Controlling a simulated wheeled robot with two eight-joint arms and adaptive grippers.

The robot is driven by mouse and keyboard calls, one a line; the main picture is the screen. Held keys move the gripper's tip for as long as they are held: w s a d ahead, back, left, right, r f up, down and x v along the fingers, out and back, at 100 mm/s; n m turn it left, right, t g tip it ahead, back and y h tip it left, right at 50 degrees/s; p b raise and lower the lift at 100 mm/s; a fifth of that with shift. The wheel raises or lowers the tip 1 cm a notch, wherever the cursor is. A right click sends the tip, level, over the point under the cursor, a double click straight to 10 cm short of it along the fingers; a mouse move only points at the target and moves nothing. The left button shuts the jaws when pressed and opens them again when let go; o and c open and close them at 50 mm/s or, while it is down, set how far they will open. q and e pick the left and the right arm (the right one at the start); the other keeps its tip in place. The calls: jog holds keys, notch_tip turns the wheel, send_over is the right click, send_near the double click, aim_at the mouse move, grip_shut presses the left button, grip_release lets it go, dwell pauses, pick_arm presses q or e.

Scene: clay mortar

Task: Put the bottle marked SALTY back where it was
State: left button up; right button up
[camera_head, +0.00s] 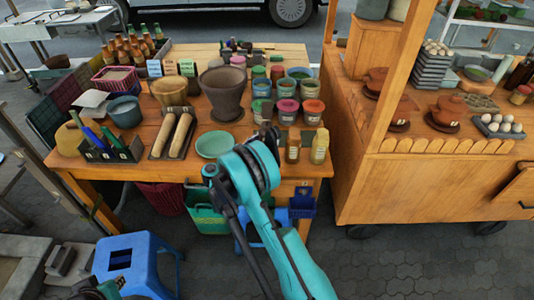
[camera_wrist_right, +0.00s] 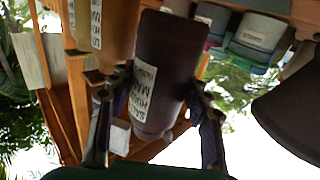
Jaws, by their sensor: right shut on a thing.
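My right gripper (camera_wrist_right: 153,98) is shut on a dark brown bottle (camera_wrist_right: 163,65), with a finger on each side. The bottle has a pale label whose upside-down words I cannot read surely. In the head view my teal right arm reaches the table's front right and hides most of that gripper and the held bottle. An amber bottle (camera_head: 293,146) and a yellow bottle (camera_head: 320,146) stand just right of it. Labelled tan bottles (camera_wrist_right: 115,35) are beside the held one in the wrist view. My left gripper (camera_head: 98,290) is low at the left, away from the table, its jaws unclear.
Several colored jars (camera_head: 287,108) stand behind the bottles. A green bowl (camera_head: 214,145) and a large brown mortar (camera_head: 223,92) are left of my right arm. The wooden table (camera_head: 190,170) ends close in front. A wooden cart (camera_head: 440,185) stands at the right.

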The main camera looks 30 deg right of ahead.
jog(key=shift+f+b, duration=0.8)
jog(key=shift+f, duration=1.2)
jog(key=shift+r, duration=0.1)
jog(key=o, duration=1.2)
